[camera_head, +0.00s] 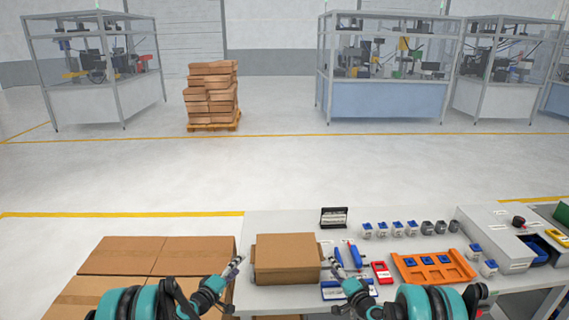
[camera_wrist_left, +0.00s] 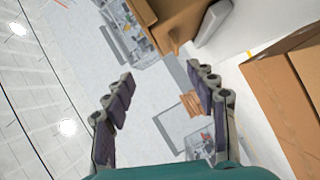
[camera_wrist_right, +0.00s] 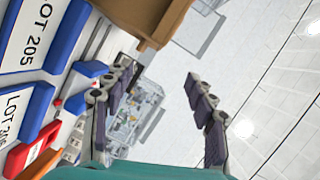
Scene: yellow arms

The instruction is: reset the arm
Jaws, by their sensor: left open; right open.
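My left gripper (camera_head: 236,266) is open and empty, just left of a closed cardboard box (camera_head: 287,259) on the grey table (camera_head: 262,221). Its spread fingers show in the left wrist view (camera_wrist_left: 163,95), with nothing between them. My right gripper (camera_head: 338,268) is open and empty, just right of the box. Its spread fingers show in the right wrist view (camera_wrist_right: 160,88), also with nothing between them. The box also shows at the top of the right wrist view (camera_wrist_right: 150,18). I cannot tell whether either gripper touches the box.
Several small blue-and-grey parts (camera_head: 397,228) stand behind. Large cartons (camera_head: 122,255) fill the left. A pallet stack (camera_head: 211,95) and glass-walled machine cells (camera_head: 385,65) stand far back.

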